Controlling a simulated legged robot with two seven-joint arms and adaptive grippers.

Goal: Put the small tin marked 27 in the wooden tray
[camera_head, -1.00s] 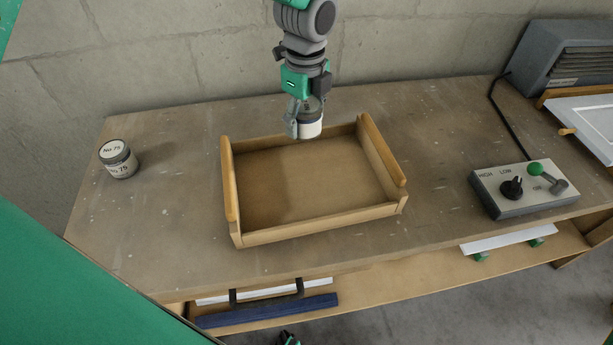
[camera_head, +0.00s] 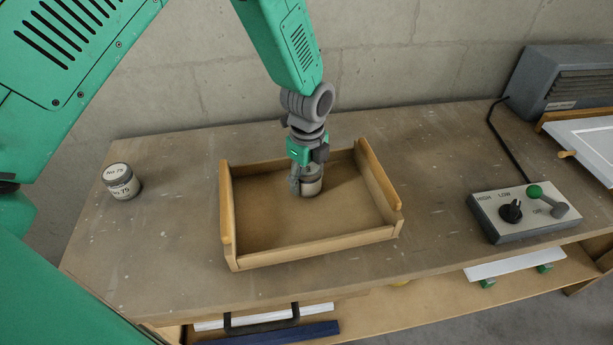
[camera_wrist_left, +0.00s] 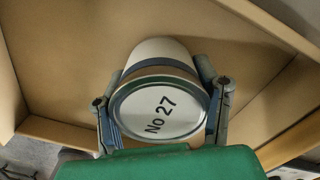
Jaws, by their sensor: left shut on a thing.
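The small tin (camera_wrist_left: 158,108) shows its lid marked "No 27" in the left wrist view, between the two fingers of my left gripper (camera_wrist_left: 163,100). In the head view my left gripper (camera_head: 306,188) is shut on the tin (camera_head: 312,187), which is inside the outline of the wooden tray (camera_head: 320,252). The tin looks low, close to the tray floor; I cannot tell whether it touches it. The tray has taller left and right sides and low front wall. My right gripper is not in view.
Another tin (camera_head: 121,181), marked No 75, stands on the bench (camera_head: 180,240) left of the tray. A control box (camera_head: 525,211) with a knob and green-tipped lever is at the right. A grey vented unit (camera_head: 570,80) stands at the back right. Bench around the tray is clear.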

